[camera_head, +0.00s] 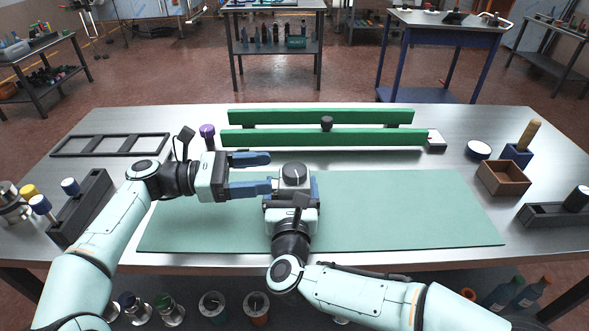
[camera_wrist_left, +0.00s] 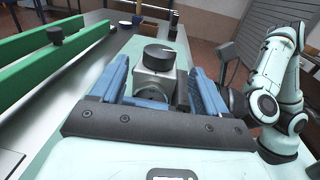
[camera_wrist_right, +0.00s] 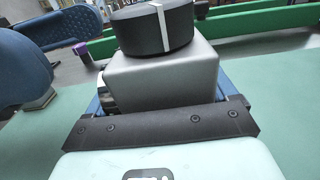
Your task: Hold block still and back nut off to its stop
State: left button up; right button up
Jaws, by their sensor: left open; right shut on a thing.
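A grey metal block (camera_head: 280,187) stands on the green mat (camera_head: 400,205). It carries a black knob (camera_head: 293,174) with a white line on top, clearer in the right wrist view (camera_wrist_right: 152,32). On its side facing my left gripper is a round metal nut (camera_wrist_left: 152,92), seen edge-on in the right wrist view (camera_wrist_right: 104,95). My right gripper (camera_head: 291,190) is shut on the block from the front; its fingertips are mostly hidden. My left gripper (camera_head: 268,172) is open, its blue fingers pointing right at the block, apart from the nut, which lies between them in the left wrist view.
Green rails (camera_head: 325,137) run along the back of the metal table, with a purple knob (camera_head: 207,131) at their left end. A wooden box (camera_head: 502,178) stands right, a dark rack (camera_head: 82,207) left.

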aim_at(295, 169)
pick_arm(q)
jog(key=d, duration=0.7)
jog(key=shift+w+d, duration=0.25)
jog(key=shift+w, duration=0.1)
jog(key=c, duration=0.9)
jog(key=shift+t, duration=0.3)
jog(key=shift+c, duration=0.2)
